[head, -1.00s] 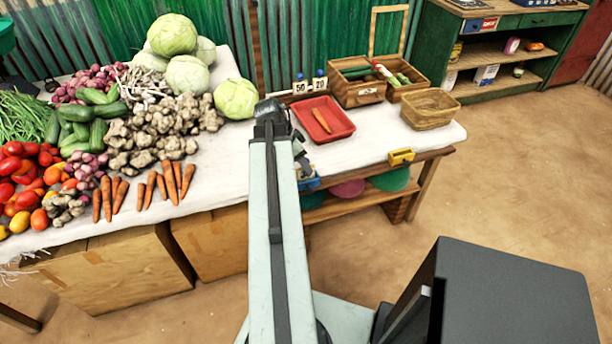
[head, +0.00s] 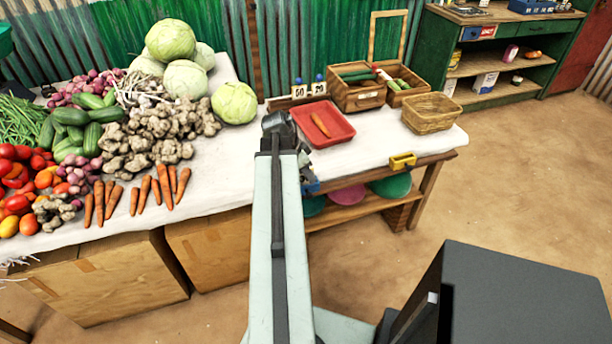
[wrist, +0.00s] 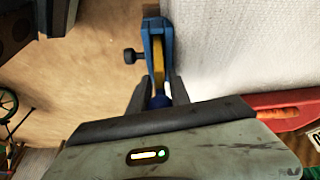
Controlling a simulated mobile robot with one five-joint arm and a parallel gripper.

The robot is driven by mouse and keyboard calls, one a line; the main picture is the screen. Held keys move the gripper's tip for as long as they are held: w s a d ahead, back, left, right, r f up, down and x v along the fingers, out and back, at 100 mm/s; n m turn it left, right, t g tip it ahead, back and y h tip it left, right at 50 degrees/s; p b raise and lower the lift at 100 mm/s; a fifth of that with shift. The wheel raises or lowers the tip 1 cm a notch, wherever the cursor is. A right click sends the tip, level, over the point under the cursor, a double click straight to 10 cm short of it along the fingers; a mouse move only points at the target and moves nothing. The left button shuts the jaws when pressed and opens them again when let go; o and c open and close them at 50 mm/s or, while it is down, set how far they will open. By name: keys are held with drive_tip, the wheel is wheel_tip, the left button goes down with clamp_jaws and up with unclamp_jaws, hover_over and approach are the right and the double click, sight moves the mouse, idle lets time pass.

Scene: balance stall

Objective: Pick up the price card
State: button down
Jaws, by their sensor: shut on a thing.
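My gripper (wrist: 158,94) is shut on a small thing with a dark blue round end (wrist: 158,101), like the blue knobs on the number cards. I take it to be the price card, seen from above and edge-on; its face is hidden. A blue clamp-like piece (wrist: 153,25) with a dark side knob lies just beyond the fingertips, with a yellow strip along it. I cannot tell whether they touch. In the head view my gripper (head: 303,160) is near the table's front edge, just above the blue piece (head: 311,185). Two number cards (head: 308,90) stand at the back.
A red tray (head: 342,131) with one carrot lies behind and right of my gripper. A yellow clamp (head: 402,161) sits on the front edge. A wicker basket (head: 431,114) and wooden crates (head: 356,96) stand at right.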

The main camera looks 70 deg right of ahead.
wheel_tip(320, 180, up, 10)
drive_tip(key=p, duration=1)
drive_tip(key=shift+r, duration=0.1)
drive_tip(key=shift+r+p, duration=1.75)
drive_tip(key=shift+p, duration=0.05)
drive_tip(key=shift+f, duration=0.1)
